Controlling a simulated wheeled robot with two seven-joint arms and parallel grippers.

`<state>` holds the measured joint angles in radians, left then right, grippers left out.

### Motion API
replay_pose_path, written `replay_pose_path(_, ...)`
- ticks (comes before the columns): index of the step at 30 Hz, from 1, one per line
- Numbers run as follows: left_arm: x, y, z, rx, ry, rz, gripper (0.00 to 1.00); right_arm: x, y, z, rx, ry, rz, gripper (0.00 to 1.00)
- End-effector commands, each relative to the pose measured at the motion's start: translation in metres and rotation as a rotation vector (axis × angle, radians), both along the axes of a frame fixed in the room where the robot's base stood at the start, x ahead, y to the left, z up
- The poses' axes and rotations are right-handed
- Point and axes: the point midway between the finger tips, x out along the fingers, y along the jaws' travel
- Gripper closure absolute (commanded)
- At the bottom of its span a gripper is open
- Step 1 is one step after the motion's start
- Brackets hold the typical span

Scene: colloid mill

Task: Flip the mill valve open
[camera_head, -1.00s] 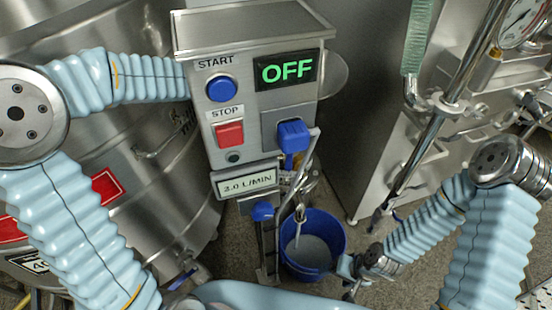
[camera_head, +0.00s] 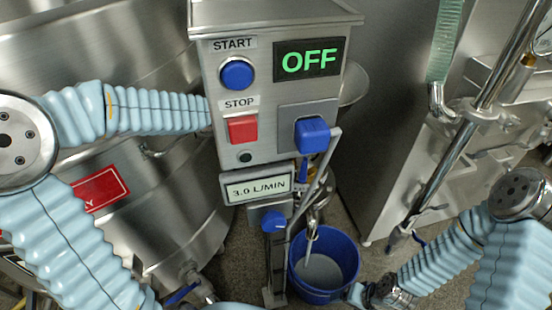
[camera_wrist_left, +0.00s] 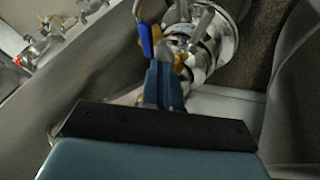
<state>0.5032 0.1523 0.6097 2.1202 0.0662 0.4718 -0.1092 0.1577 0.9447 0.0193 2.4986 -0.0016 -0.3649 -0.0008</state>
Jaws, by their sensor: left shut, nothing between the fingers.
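The mill's control box (camera_head: 275,100) reads OFF on its display. Under its blue knob (camera_head: 312,135) a narrow blue valve handle (camera_head: 303,170) with yellow beside it shows partly behind a slanted grey bar. In the left wrist view, a blue handle (camera_wrist_left: 146,40) stands beside a shiny metal fitting (camera_wrist_left: 205,45). My left gripper (camera_wrist_left: 165,70) is shut and empty just below that handle; I cannot tell whether it touches. In the head view the control box hides it. My right gripper (camera_head: 362,293) is low at the bottom edge, and its finger opening is unclear.
A blue bucket (camera_head: 345,268) stands on the floor under a metal spout. A steel vat (camera_head: 110,150) fills the left; a steel cabinet (camera_head: 395,130) stands at right. Bare floor (camera_head: 345,215) shows between.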

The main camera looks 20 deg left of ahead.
Motion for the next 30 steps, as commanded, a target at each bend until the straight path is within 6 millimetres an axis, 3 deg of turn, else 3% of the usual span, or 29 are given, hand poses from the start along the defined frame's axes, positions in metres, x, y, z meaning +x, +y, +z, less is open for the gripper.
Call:
replay_pose_path(6,0.016,-0.020,-0.034,-0.003,0.003,-0.004,1.00,0.001,-0.002,-0.006,-0.002,-0.001,-0.003,0.24)
replay_pose_path(12,0.026,-0.031,-0.053,-0.002,0.002,-0.001,1.00,0.001,-0.003,-0.008,-0.004,-0.002,-0.005,0.24)
replay_pose_path(30,0.029,-0.033,-0.059,0.000,0.000,0.000,1.00,0.002,-0.004,-0.014,-0.005,-0.003,-0.007,0.24)
